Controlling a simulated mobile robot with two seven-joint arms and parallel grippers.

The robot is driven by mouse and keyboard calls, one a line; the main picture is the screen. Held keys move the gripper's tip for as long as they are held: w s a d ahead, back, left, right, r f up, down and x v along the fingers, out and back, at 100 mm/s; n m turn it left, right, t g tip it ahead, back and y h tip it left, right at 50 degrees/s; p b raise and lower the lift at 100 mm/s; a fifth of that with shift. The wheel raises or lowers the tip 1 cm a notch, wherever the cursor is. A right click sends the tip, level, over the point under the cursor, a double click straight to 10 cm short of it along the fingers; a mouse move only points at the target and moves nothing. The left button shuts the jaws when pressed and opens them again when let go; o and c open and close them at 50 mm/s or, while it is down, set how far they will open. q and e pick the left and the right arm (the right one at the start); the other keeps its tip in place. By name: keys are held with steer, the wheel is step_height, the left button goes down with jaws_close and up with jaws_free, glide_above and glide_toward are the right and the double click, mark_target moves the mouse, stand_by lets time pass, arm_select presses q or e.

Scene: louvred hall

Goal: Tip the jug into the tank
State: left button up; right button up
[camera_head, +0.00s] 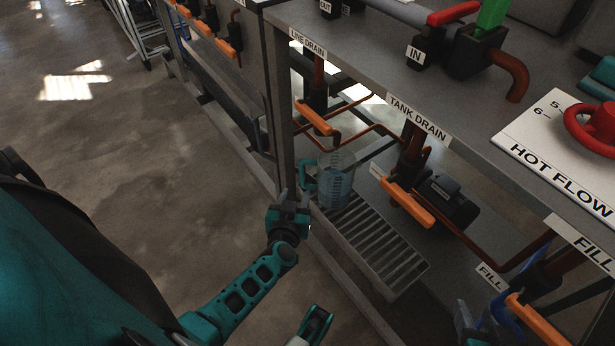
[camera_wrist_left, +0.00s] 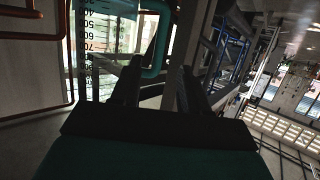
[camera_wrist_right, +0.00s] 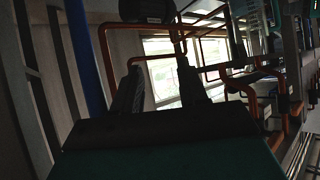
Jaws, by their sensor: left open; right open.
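The clear jug (camera_head: 338,186) with a teal handle (camera_head: 306,175) stands upright on the slatted grate under the bench. In the left wrist view the jug (camera_wrist_left: 105,45) shows dark scale marks, and its handle (camera_wrist_left: 157,45) is just ahead of the fingers. My left gripper (camera_head: 297,203) is open, in front of the jug on the handle side. Its fingers (camera_wrist_left: 158,88) do not hold the handle. My right gripper (camera_wrist_right: 160,88) is open and empty among pipes; the head view shows only part of it at the bottom right. I cannot make out the tank itself.
The grate (camera_head: 375,245) lies below the orange TANK DRAIN handle (camera_head: 408,204). The LINE DRAIN handle (camera_head: 314,118) is behind the jug. A bench post (camera_head: 281,110) stands left of the jug. The FILL handle (camera_head: 537,320) is at lower right. Open floor (camera_head: 130,150) is left.

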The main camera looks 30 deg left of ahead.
mark_target(302, 176)
arm_select(q)
steer(key=b+x, duration=0.2)
steer(key=x, duration=0.2)
steer(key=shift+w+a+f+b, duration=0.1)
steer(key=shift+w+f+b, duration=0.15)
steer(key=shift+b, duration=0.15)
steer(key=x, duration=0.4)
steer(key=shift+a+r, duration=0.1)
steer(key=shift+r, duration=0.05)
steer(key=shift+w+a, duration=0.2)
steer(key=shift+w, duration=0.3)
arm_select(e)
steer(key=shift+w+a+f+y, duration=0.2)
steer(key=shift+a+f+y, duration=0.1)
steer(key=shift+a+f, duration=0.2)
steer(key=shift+s+d+f, duration=0.1)
steer(key=shift+f, duration=0.05)
steer(key=shift+s, duration=0.1)
arm_select(q)
jaws_close()
